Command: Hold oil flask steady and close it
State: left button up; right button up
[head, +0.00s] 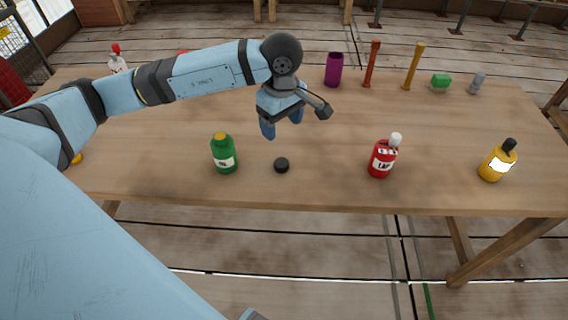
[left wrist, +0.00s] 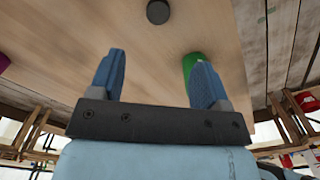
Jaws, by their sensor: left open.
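A green bottle (head: 225,155) with a white label and a yellow-orange top stands upright on the table; its label is too small to read surely, and I take it as the oil flask. A small black round cap (head: 281,165) lies on the table just right of it. My left gripper (head: 282,124) is open and empty, above the table behind the cap, its fingers pointing down. In the left wrist view the cap (left wrist: 158,12) is ahead of the spread fingers, and the green bottle (left wrist: 190,65) is partly hidden behind the right finger. My right gripper is out of view.
A red bottle (head: 382,158) with a white top and a yellow bottle (head: 497,162) with a black top stand to the right. A purple cup (head: 333,70) and several small objects line the back edge. The table (head: 330,185) is clear around the cap.

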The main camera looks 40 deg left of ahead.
pick_arm(q)
jog(key=shift+s, duration=0.1)
send_over(281, 162)
jog(key=f, duration=0.8)
jog(key=shift+s+d+f, duration=0.2)
jog(key=shift+d+f, duration=0.1)
jog(key=f, duration=0.5)
jog(key=shift+w+a+f+b, duration=0.1)
jog(key=shift+w+a+b, duration=0.1)
jog(key=shift+a+b, duration=0.1)
jog(key=c, duration=1)
